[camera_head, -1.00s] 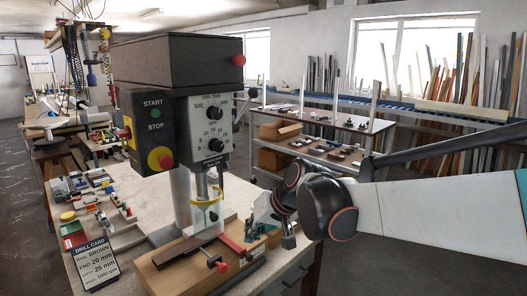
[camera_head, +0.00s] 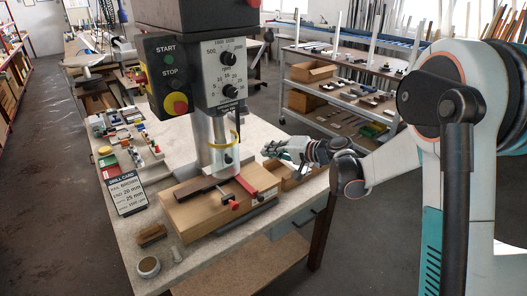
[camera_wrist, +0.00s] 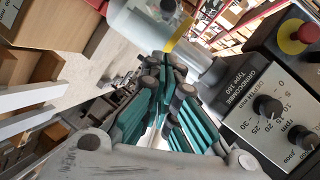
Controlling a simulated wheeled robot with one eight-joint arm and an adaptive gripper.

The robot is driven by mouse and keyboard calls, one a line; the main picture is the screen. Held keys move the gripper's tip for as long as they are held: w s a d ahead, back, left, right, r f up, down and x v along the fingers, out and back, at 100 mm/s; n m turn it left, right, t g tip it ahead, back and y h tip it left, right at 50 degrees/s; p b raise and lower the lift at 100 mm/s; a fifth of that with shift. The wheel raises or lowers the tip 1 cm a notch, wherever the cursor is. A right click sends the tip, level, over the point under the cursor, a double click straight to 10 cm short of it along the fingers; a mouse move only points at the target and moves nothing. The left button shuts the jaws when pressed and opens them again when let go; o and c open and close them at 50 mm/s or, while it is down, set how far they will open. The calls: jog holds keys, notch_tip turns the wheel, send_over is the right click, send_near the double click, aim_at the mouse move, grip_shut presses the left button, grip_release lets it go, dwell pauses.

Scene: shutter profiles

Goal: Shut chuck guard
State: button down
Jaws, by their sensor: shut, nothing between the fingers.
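The chuck guard (camera_head: 225,160) is a clear, curved shield with a yellow edge. It hangs below the drill head (camera_head: 195,70), by the spindle and above the wooden block. I cannot tell how far it is swung round. In the wrist view the clear guard (camera_wrist: 143,22) with its yellow edge is at the top, beyond the fingertips. My gripper (camera_head: 270,150) is to the right of the guard, pointing left at about its height, with a gap between them. In the wrist view my gripper (camera_wrist: 172,68) has its teal fingers together and empty.
A wooden block (camera_head: 195,215) with red-handled clamps (camera_head: 228,198) is under the drill. The drill card (camera_head: 125,190) stands at the left of the bench (camera_head: 110,235). A round tin (camera_head: 148,267) lies near the front edge. A shelf trolley (camera_head: 340,85) stands behind my arm.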

send_near(223, 154)
jog(key=w+d, duration=0.3)
jog(key=w, duration=0.1)
jog(key=shift+s+a+f+b, duration=0.2)
jog(key=shift+a+f, duration=0.1)
jog(key=shift+a, duration=0.25)
jog(key=shift+s+a+f+b, duration=0.15)
jog(key=shift+a+f, duration=0.1)
jog(key=shift+a, duration=0.35)
jog(key=shift+s+a+f+b, duration=0.1)
jog(key=shift+a+f+b, duration=0.15)
jog(key=shift+a, duration=0.3)
jog(key=a+b, duration=0.1)
jog(key=a, duration=0.2)
jog(key=shift+a+f, duration=0.1)
jog(key=shift+a, duration=0.3)
jog(key=shift+w+d, duration=0.1)
jog(key=shift+d, duration=0.05)
